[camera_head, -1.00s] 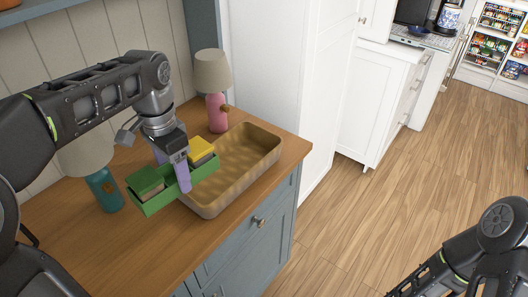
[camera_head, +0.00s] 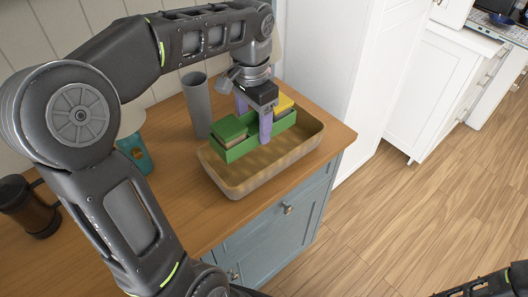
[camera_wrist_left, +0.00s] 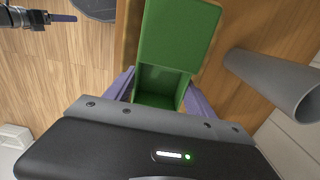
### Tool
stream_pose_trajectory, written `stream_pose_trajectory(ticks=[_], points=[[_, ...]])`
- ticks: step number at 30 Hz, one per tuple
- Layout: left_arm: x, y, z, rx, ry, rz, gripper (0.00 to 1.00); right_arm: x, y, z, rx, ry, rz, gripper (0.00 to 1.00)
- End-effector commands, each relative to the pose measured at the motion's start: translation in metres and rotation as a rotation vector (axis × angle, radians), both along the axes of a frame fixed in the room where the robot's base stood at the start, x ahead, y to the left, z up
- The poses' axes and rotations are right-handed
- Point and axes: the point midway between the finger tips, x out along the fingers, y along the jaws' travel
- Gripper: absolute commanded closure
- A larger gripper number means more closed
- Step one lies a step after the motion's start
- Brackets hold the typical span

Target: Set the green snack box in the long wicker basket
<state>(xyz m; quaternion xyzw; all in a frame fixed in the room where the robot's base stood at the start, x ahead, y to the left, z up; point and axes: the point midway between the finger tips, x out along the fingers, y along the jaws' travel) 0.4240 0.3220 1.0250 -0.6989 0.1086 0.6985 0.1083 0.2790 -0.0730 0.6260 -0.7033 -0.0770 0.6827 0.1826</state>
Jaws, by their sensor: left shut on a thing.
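The green snack box (camera_head: 246,148) is an open green tray-like box with a green-topped block at its left end and a yellow-topped block (camera_head: 283,103) at its right end. My left gripper (camera_head: 254,129) is shut on its middle, with purple fingers on either side. The long wicker basket (camera_head: 262,185) is tan and sits on the wooden counter. The box is over the basket's opening, lengthwise along it; I cannot tell if it touches the bottom. In the left wrist view, the box (camera_wrist_left: 178,35) shows between the fingers. My right gripper (camera_wrist_left: 58,18) shows small there.
A grey cylinder (camera_head: 197,105) stands behind the basket. A teal lamp (camera_head: 135,152) stands to the left, partly behind my arm. A dark jar (camera_head: 28,210) is at the far left. The counter's front edge runs close to the basket.

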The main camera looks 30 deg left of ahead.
Motion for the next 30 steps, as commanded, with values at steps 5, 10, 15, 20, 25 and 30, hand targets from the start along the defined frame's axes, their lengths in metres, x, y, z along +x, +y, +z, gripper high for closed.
stream_pose_trajectory(ticks=[5, 10, 15, 20, 25, 30], points=[[-0.001, 0.0, -0.021, 0.0, 0.004, 0.0, 0.8, 0.0, 0.0, 0.001, 0.0, 0.0, 0.0, 0.2], [-0.001, 0.0, -0.051, 0.0, 0.004, 0.0, 0.8, 0.0, 0.0, 0.003, 0.0, 0.0, 0.0, 0.2], [0.0, 0.0, -0.062, 0.0, 0.0, 0.0, 0.8, 0.0, 0.0, 0.003, 0.0, 0.0, 0.0, 0.2], [0.0, 0.0, -0.061, 0.0, 0.0, 0.0, 0.8, 0.0, 0.0, 0.003, 0.0, 0.0, 0.0, 0.2], [-0.001, 0.0, -0.07, 0.0, 0.003, 0.0, 0.8, 0.0, 0.0, 0.004, 0.0, 0.0, 0.0, 0.2], [-0.001, 0.0, -0.093, 0.0, 0.004, -0.001, 0.8, 0.0, 0.0, 0.006, 0.0, 0.0, 0.0, 0.2]])
